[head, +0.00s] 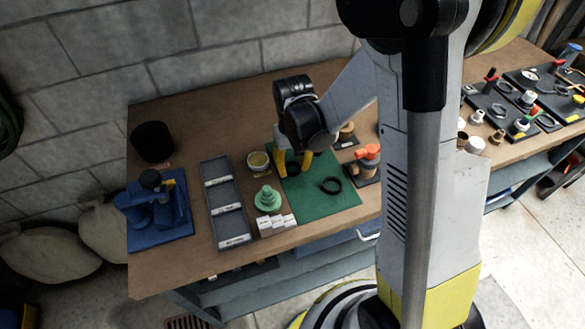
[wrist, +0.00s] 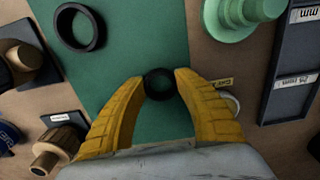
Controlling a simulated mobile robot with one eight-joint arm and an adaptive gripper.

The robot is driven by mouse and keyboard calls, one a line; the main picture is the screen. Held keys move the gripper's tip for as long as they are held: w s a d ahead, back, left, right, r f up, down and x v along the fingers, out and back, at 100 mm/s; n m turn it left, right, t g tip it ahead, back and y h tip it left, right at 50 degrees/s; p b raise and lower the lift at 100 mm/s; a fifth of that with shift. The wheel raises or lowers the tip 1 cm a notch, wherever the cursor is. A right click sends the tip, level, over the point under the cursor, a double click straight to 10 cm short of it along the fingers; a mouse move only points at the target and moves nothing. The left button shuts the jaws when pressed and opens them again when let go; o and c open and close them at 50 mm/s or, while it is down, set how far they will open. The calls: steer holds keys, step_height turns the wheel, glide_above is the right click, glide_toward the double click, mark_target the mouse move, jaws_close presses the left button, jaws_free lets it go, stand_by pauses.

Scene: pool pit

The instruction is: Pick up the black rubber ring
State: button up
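Two black rings lie on the green mat (head: 318,205). The larger, thin-walled ring (head: 331,185) lies flat and clear on the mat; it shows at the upper left of the wrist view (wrist: 80,27). A smaller, thicker black ring (wrist: 159,84) sits between my fingertips. My gripper (head: 292,162) is low over the mat's far left part, its yellow fingers apart on either side of the smaller ring. In the wrist view my gripper (wrist: 160,80) has its tips close beside that ring; whether they touch it is hard to tell.
A green flanged part (head: 268,199) and a grey labelled tray (head: 226,204) stand left of the mat. A bowl (head: 258,162) is near my gripper. An orange-topped part (head: 367,157) stands to the right. A black cup (head: 152,141) and blue stand (head: 160,208) are further left.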

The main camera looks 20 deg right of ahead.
stand_by(0.3)
steer(key=shift+r, duration=0.5)
steer(key=r, duration=0.1)
steer(key=r+p, duration=0.2)
steer(key=r, duration=0.1)
steer(key=shift+d, duration=0.3)
steer(key=s+d+r+p, duration=0.1)
steer(key=d+r, duration=0.1)
steer(key=d, duration=0.1)
steer(key=s+d+r+p, duration=0.1)
steer(key=d+r, duration=0.1)
steer(key=d, duration=0.2)
steer(key=s+d+r+p, duration=0.1)
steer(key=d+r, duration=0.1)
steer(key=d, duration=0.1)
steer(key=shift+d, duration=0.3)
steer(key=shift+c, duration=0.5)
steer(key=shift+c, duration=0.8)
